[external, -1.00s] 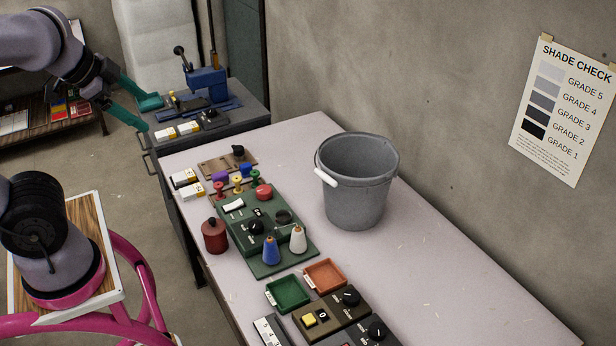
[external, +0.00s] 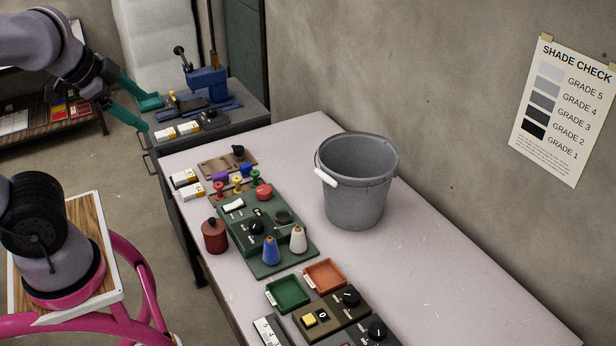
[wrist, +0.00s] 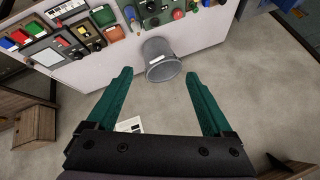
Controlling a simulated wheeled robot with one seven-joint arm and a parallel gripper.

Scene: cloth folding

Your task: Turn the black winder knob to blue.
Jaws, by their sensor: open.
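A black knob (external: 256,227) sits on the green panel (external: 268,270) in the middle of the table, behind a blue cone (external: 271,250) and a white cone (external: 298,239). Its pointer and labels are too small to read, so I cannot tell its setting. The green panel also shows at the top edge of the wrist view (wrist: 166,19). My gripper (external: 154,113), with teal fingers, is open and empty at the upper left, high and well apart from the knob. Its spread fingers also show in the wrist view (wrist: 158,77).
A grey bucket (external: 356,185) stands right of the panel. A dark red canister (external: 215,236) stands left of it. Other black knobs sit on a brown panel (external: 328,309) in front and a brown plate (external: 222,165) behind.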

